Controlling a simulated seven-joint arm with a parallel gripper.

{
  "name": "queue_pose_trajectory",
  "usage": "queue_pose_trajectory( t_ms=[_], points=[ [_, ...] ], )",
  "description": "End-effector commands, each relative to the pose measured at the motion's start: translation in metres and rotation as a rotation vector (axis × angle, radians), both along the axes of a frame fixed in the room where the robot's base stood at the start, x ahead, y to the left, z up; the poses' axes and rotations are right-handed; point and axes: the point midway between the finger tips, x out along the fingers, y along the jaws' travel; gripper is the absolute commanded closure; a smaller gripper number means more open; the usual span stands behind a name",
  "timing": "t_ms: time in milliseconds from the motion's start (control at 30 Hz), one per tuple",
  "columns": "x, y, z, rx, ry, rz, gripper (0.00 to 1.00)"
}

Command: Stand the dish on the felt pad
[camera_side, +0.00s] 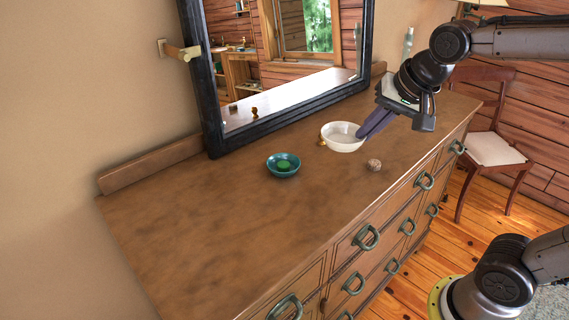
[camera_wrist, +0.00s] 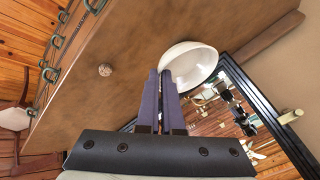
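A white round dish (camera_side: 342,143) is towards the back right of the wooden dresser top; it also shows in the wrist view (camera_wrist: 188,65). My gripper (camera_side: 362,134) reaches it from the right, with its dark fingers at the rim. In the wrist view the fingers (camera_wrist: 160,72) are almost together, with the dish's rim at their tips. Whether the dish touches the wood is not clear. A teal bowl (camera_side: 272,171) stands to its left, with a round green patch (camera_side: 284,163) inside. I cannot tell whether this patch is the felt pad; no other pad shows.
A small brass item (camera_side: 321,143) is close beside the white dish. A round speckled stone (camera_side: 374,165) lies near the front edge; it also shows in the wrist view (camera_wrist: 105,70). A framed mirror (camera_side: 215,125) stands along the back. The dresser top's left part (camera_side: 190,215) is clear.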

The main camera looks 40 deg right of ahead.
Motion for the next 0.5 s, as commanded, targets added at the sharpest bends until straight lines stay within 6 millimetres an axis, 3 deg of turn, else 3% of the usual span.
queue_pose_trajectory(
  t_ms=[100,367,500],
  points=[
    [0.023,0.003,-0.001,0.000,0.002,0.022,1.00],
    [0.048,0.000,-0.020,0.000,0.001,0.003,1.00],
    [0.076,-0.002,-0.034,0.001,0.004,0.002,1.00]
  ],
)
